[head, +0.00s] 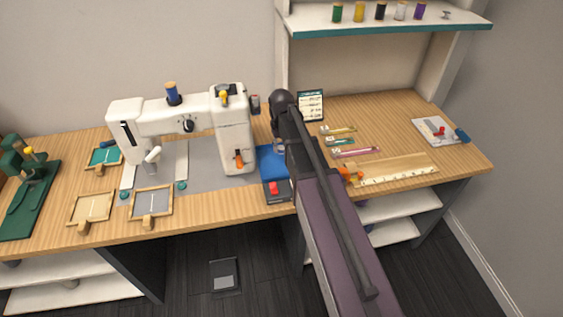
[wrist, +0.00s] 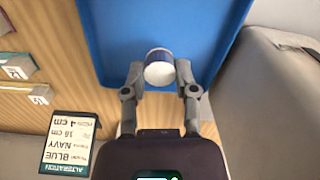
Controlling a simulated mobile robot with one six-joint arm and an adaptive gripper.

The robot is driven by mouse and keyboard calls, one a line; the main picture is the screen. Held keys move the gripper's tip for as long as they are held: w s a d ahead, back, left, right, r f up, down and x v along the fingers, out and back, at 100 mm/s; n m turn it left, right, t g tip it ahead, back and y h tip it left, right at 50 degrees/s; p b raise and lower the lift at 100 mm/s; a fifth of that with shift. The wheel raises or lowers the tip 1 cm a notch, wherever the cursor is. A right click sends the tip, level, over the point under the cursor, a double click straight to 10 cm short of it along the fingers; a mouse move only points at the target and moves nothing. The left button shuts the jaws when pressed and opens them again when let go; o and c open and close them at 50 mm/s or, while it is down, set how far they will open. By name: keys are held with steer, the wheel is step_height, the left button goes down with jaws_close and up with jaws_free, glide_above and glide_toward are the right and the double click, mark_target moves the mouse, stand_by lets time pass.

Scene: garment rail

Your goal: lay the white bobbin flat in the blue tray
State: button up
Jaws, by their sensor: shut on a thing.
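My gripper (wrist: 160,76) is shut on the white bobbin (wrist: 158,73) in the wrist view. The bobbin's round white end faces the camera, and a dark blue band shows around its side. Behind it is the blue tray (wrist: 105,40), which fills the top of that view; the bobbin overlaps the tray's near part. I cannot tell whether the bobbin touches the tray. In the head view the blue tray (head: 268,152) shows beside the sewing machine, partly covered by my arm. My gripper and the bobbin are hidden there.
The white sewing machine (head: 233,130) stands left of the tray. A red-knobbed dark box (head: 275,190) sits in front of it. An order card (wrist: 70,143) stands nearby. Small labelled items and a ruler (head: 398,170) lie to the right. A spool shelf (head: 390,28) hangs above.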

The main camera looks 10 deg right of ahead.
mark_target(281, 162)
steer(key=shift+f+b, duration=0.5)
steer(key=shift+f, duration=0.35)
steer(key=shift+f+b, duration=1.85)
steer(key=shift+b, duration=0.05)
steer(key=shift+f, duration=0.1)
steer(key=o, duration=0.7)
steer(key=shift+o, duration=0.2)
step_height(281, 162, up, 12)
steer(key=p, duration=1.2)
